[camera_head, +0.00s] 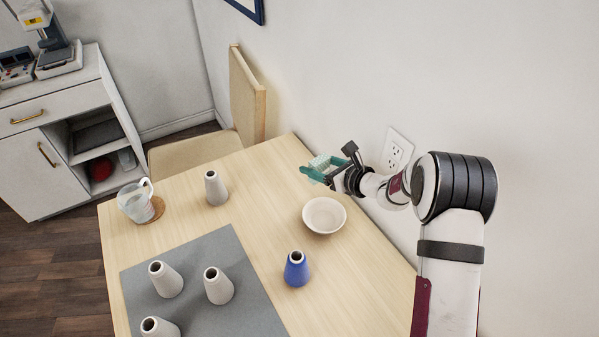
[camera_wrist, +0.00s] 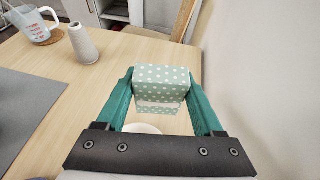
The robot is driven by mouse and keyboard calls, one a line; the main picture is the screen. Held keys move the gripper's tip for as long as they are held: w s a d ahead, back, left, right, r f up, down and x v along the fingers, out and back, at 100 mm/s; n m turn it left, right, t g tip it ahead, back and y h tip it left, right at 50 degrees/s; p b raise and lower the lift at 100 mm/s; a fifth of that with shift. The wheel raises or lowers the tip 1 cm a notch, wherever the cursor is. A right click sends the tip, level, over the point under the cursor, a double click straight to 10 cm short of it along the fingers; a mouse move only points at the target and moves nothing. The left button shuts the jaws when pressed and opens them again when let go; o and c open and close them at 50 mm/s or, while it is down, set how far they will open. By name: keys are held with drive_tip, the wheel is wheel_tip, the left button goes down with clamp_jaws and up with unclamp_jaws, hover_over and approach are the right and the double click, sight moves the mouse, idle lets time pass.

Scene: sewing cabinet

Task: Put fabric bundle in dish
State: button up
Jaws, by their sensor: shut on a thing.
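The fabric bundle (camera_wrist: 162,82) is pale green with white dots. My gripper (camera_head: 322,170) is shut on it, with a teal finger on each side of the bundle in the wrist view (camera_wrist: 162,95). The bundle also shows in the head view (camera_head: 326,162), held in the air above the table's far right side. The dish (camera_head: 324,226) is a round, cream bowl on the table, with nothing visible inside it. In the head view it lies below the gripper in the picture. In the wrist view, only part of the dish's rim (camera_wrist: 142,128) shows beneath the bundle.
A blue vase (camera_head: 297,270) stands in front of the dish. A pale vase (camera_head: 215,188) and a glass jug (camera_head: 140,203) stand to the left. Several pale vases stand on or near a grey mat (camera_head: 245,285). A wall with an outlet (camera_head: 396,148) is close to my arm.

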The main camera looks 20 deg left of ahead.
drive_tip(key=m+t+h, duration=0.1)
drive_tip(key=m+t, duration=0.1)
hover_over(323, 219)
drive_tip(key=shift+h, duration=0.3)
wheel_tip(323, 219, down, 10)
drive_tip(key=shift+r, duration=0.1)
drive_tip(key=o, duration=1)
